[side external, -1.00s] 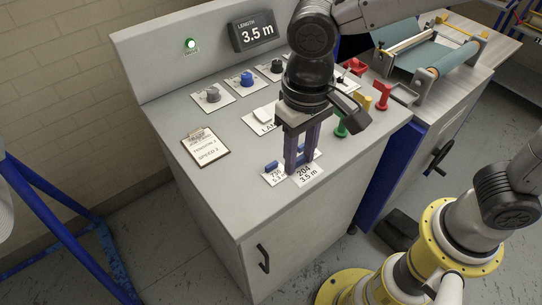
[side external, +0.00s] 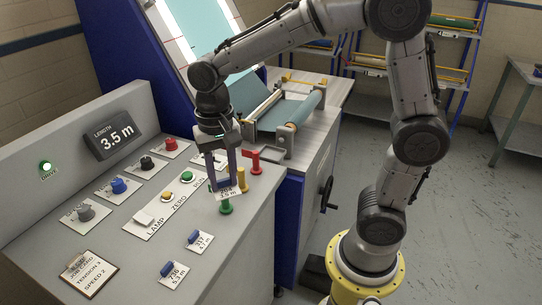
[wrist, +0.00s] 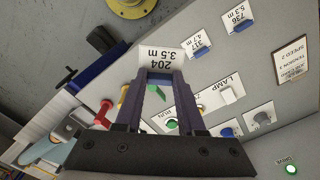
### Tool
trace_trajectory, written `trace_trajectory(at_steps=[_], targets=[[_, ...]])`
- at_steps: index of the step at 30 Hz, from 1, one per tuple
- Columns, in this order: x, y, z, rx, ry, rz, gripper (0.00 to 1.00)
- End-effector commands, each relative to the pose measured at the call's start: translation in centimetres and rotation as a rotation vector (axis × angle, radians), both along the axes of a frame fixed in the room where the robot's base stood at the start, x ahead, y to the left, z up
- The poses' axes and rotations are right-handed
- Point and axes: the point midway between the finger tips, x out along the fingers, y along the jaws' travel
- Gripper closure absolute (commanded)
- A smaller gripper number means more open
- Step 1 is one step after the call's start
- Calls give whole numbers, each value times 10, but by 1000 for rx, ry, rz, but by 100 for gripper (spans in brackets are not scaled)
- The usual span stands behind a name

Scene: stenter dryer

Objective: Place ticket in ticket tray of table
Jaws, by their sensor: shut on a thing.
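My gripper (side external: 224,186) is shut on the white ticket (side external: 231,195) marked 204, 3.5 m. In the side view it holds the ticket above the console panel, beside the green and yellow levers. In the wrist view the ticket (wrist: 162,60) sticks out past the fingertips (wrist: 160,76), its print facing the camera. The table (side external: 332,96) with rollers and blue-green cloth stands beyond the console at the back right. I cannot clearly make out a ticket tray on it now.
Upright red (side external: 253,160), yellow (side external: 242,178) and green (side external: 225,206) levers stand close to my gripper. Tickets 736 (side external: 173,274) and 317 (side external: 198,242) lie at the console's front edge. A metal roller bracket (side external: 284,143) rises at the table's near end.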

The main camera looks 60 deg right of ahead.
Motion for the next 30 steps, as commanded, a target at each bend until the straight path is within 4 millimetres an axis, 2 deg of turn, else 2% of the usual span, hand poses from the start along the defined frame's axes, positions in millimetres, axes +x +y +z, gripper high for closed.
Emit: trace_trajectory(at_steps=[1,8,12,18,21,25,30], targets=[[1,-21,0,0,-1,-70,100],[-7,-99,1,0,-2,-342,100],[-21,-145,2,-1,-3,-501,100],[-48,-199,3,-1,-6,-699,100],[-60,-219,3,-2,-8,-772,100],[-71,-234,4,-2,-11,-832,100],[-70,-246,0,-3,-9,-859,100]])
